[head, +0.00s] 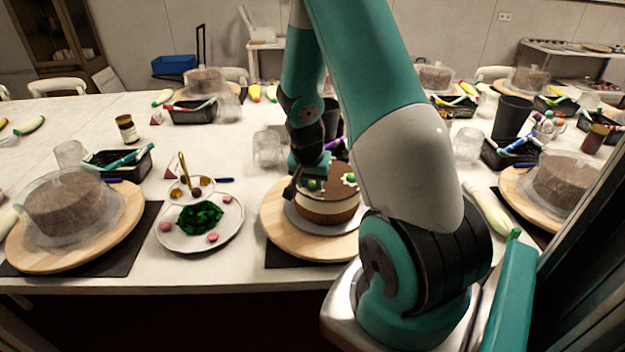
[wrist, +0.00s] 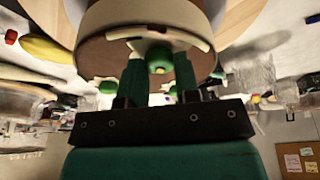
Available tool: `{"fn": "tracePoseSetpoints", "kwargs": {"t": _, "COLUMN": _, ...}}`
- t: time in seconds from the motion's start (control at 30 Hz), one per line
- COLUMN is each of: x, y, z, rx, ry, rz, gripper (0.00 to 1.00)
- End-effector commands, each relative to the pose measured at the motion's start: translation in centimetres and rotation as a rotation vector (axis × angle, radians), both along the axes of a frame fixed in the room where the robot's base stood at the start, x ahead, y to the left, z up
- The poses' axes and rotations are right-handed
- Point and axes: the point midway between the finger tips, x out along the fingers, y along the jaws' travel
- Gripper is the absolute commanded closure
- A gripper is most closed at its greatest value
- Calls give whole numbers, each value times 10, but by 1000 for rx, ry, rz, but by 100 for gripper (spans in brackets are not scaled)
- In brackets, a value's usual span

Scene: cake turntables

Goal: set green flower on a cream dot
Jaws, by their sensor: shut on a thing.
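The cake (head: 325,212), with a brown top and a pale band around its side, stands on a round wooden turntable (head: 275,222). My gripper (head: 298,182) is low over the left part of the cake top. In the wrist view my gripper (wrist: 160,78) has its two green fingers on either side of a green flower (wrist: 160,58), shut on it. The flower is at the cake (wrist: 100,55), in front of a white cream patch; whether it touches the cream I cannot tell. Another green flower (head: 350,178) sits on white cream at the right of the cake top.
A white plate (head: 170,240) left of the turntable holds a dark green heap (head: 200,215) and pink pieces. A covered cake (head: 65,203) stands far left, another brown cake (head: 565,180) at right. A clear glass (head: 268,148) stands behind my gripper.

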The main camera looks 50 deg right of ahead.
Motion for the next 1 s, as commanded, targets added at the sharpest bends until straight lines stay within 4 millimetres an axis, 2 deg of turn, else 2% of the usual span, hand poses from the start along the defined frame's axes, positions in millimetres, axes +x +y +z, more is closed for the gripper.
{"fn": "tracePoseSetpoints", "kwargs": {"t": 0.07, "x": 0, "y": 0, "z": -4, "rx": 0, "ry": 0, "rz": 0, "gripper": 92}}
{"fn": "tracePoseSetpoints", "kwargs": {"t": 0.1, "x": 0, "y": 0, "z": -3, "rx": 0, "ry": 0, "rz": 0, "gripper": 63}}
{"fn": "tracePoseSetpoints", "kwargs": {"t": 0.2, "x": 0, "y": 0, "z": -2, "rx": 0, "ry": 0, "rz": 0, "gripper": 45}}
{"fn": "tracePoseSetpoints", "kwargs": {"t": 0.43, "x": 0, "y": 0, "z": -2, "rx": 0, "ry": 0, "rz": 0, "gripper": 45}}
{"fn": "tracePoseSetpoints", "kwargs": {"t": 0.57, "x": 0, "y": 1, "z": 5, "rx": -1, "ry": -2, "rz": 0, "gripper": 45}}
{"fn": "tracePoseSetpoints", "kwargs": {"t": 0.67, "x": -1, "y": 6, "z": 19, "rx": -2, "ry": -3, "rz": 2, "gripper": 45}}
{"fn": "tracePoseSetpoints", "kwargs": {"t": 1.0, "x": -9, "y": 27, "z": 88, "rx": -2, "ry": -5, "rz": 1, "gripper": 45}}
